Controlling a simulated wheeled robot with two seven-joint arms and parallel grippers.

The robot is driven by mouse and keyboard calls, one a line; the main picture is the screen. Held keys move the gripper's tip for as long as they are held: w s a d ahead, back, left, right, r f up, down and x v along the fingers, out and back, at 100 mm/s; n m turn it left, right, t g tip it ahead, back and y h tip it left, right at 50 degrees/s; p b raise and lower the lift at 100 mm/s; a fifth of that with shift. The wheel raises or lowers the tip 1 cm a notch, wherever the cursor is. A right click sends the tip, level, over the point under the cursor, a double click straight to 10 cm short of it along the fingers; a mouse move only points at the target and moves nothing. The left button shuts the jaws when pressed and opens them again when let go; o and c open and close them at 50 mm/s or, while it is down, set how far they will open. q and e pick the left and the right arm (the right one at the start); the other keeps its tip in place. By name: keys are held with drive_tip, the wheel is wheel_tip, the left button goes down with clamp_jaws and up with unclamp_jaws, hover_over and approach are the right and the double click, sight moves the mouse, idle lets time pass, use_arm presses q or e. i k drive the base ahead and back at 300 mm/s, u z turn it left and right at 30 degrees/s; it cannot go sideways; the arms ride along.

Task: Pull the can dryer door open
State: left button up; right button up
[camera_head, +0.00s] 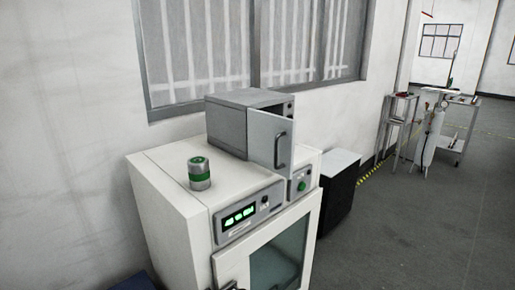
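A small grey box-shaped dryer (228,122) stands on top of a larger white cabinet. Its door (262,138), with a dark curved handle (281,150), stands partly open, swung out toward the front. A dark gap shows behind the door's top edge, and the inside is mostly hidden. A silver can with a green band (199,174) stands upright on the cabinet top, left of the dryer and apart from it. Neither of my grippers can be made out in the head view.
The white cabinet (160,196) has a lit green display (239,216), a green knob (301,186) and a glass door (278,262). A dark box with a white top (340,162) stands behind. Metal carts (400,125) and a white cylinder (430,135) stand farther right. Grey floor is clear at right.

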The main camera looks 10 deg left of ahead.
sight(271, 137)
drive_tip(key=u, duration=1)
drive_tip(key=i, duration=0.5)
drive_tip(key=u, duration=0.05)
